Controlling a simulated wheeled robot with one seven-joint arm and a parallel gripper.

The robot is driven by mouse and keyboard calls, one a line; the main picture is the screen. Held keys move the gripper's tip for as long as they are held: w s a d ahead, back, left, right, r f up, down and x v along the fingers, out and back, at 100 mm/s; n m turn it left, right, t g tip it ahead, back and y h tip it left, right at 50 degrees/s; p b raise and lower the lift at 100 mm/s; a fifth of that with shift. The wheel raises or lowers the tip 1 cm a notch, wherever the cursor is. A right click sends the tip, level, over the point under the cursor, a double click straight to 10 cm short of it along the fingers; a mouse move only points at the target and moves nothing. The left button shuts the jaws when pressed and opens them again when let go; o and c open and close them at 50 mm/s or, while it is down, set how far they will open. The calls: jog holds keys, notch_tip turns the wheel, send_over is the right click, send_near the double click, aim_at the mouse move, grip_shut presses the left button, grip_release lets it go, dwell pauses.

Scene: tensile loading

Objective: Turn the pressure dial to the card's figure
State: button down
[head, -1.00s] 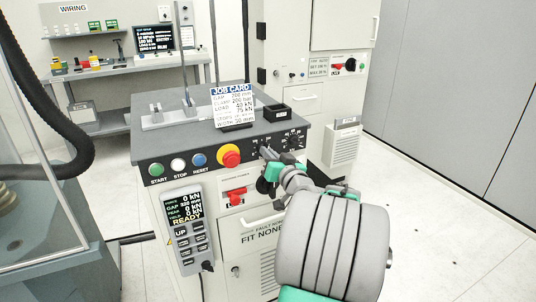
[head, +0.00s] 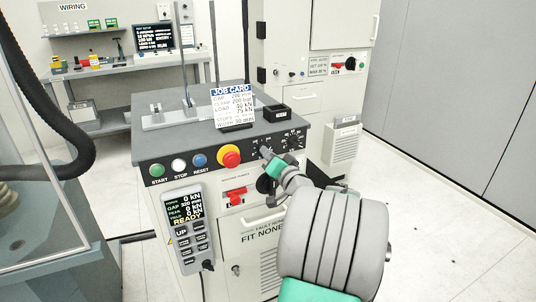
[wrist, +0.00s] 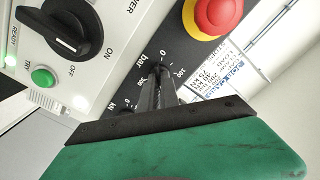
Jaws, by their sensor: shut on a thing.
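My gripper (head: 266,154) is at the right of the console's front panel, its fingers shut on the pressure dial. In the wrist view the closed fingers (wrist: 161,90) cover most of the knob, so its pointer cannot be read. The dial's scale (wrist: 149,58), marked bar with a 0 and other figures around it, shows beside the fingertips. The job card (head: 233,108) stands upright on the console top. Its clamp line appears to read 200 bar; the card also shows in the wrist view (wrist: 213,75).
The red emergency stop (head: 230,156) on its yellow collar sits close left of my gripper. A second dial marked kN is partly hidden by my gripper. A black rotary switch (wrist: 60,25) and green button (wrist: 43,77) are nearby. A handheld pendant (head: 186,225) hangs at front left.

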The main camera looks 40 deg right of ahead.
jog(key=c, duration=1.6)
grip_release()
jog(key=shift+s, duration=0.1)
jog(key=v, duration=0.7)
jog(key=shift+s+b, duration=0.35)
jog(key=shift+a, duration=0.15)
